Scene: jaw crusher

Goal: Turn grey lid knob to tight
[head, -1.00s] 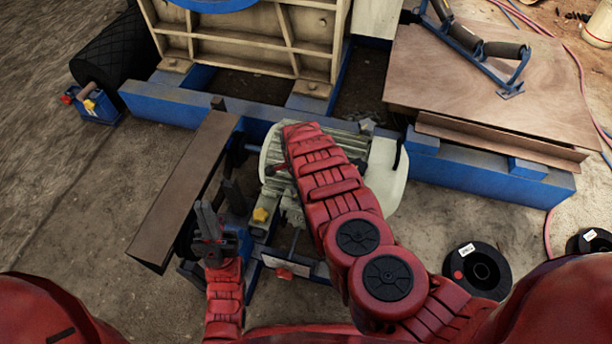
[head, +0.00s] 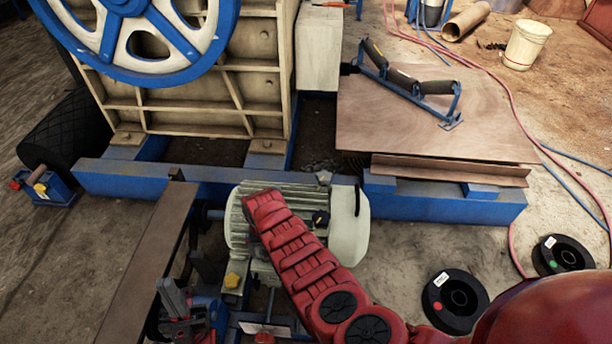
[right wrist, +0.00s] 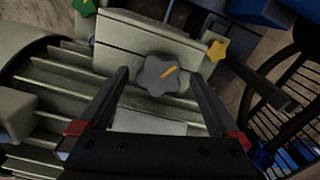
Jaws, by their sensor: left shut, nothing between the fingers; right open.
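In the head view my right arm covers part of the motor (head: 245,235) and hides the grey knob. My left gripper (head: 172,295) is shut and empty, low at the left.
A brown plank-like beam (head: 150,262) lies left of the motor. The blue frame (head: 445,208) runs behind the motor. A board (head: 400,135) with a roller bracket (head: 412,85) lies at the back right.

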